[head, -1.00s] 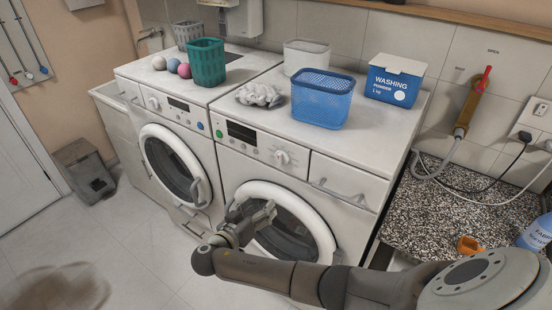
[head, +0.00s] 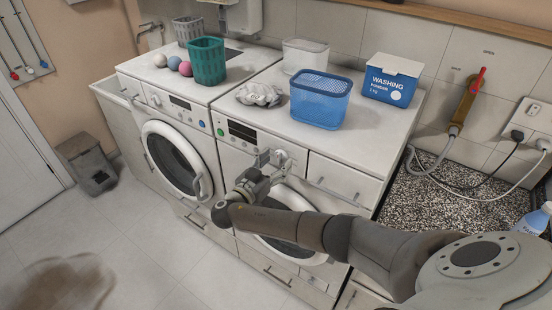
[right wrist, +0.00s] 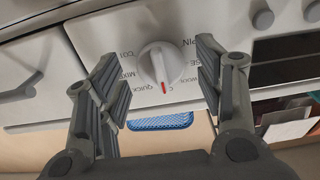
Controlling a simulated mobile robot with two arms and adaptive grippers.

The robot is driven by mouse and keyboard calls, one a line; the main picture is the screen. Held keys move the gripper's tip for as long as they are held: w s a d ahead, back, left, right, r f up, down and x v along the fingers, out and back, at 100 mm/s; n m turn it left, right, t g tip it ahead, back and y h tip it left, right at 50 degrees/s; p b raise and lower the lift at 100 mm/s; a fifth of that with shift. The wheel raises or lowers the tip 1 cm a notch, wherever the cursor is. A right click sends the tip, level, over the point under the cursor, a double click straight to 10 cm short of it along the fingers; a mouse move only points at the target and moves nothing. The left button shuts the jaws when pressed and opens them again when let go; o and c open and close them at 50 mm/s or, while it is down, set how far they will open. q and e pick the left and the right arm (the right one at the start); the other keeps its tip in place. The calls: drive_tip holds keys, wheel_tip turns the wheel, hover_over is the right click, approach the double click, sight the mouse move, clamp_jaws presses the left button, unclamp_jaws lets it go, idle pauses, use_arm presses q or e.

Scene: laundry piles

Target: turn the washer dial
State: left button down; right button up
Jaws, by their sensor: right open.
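The right-hand washer (head: 235,175) has a round white dial (head: 285,160) on its front panel. In the right wrist view the dial (right wrist: 159,64) has a raised grip and a red mark pointing down in the picture, near printed lettering. My right gripper (head: 268,158) is in front of the panel at the dial. In the right wrist view my right gripper (right wrist: 157,80) is open, with one finger on each side of the dial and a visible gap on both sides. It holds nothing. My left gripper is not in view.
A blue basket (head: 319,112), a grey cloth (head: 259,95) and a washing powder box (head: 390,82) stand on top of the washer. A second washer (head: 165,120) adjoins on the left. A drawer front (head: 344,180) with a handle is right of the dial. Floor at left is mostly clear.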

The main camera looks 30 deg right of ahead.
drive_tip(key=shift+w+d, duration=0.1)
drive_tip(key=shift+d, duration=0.15)
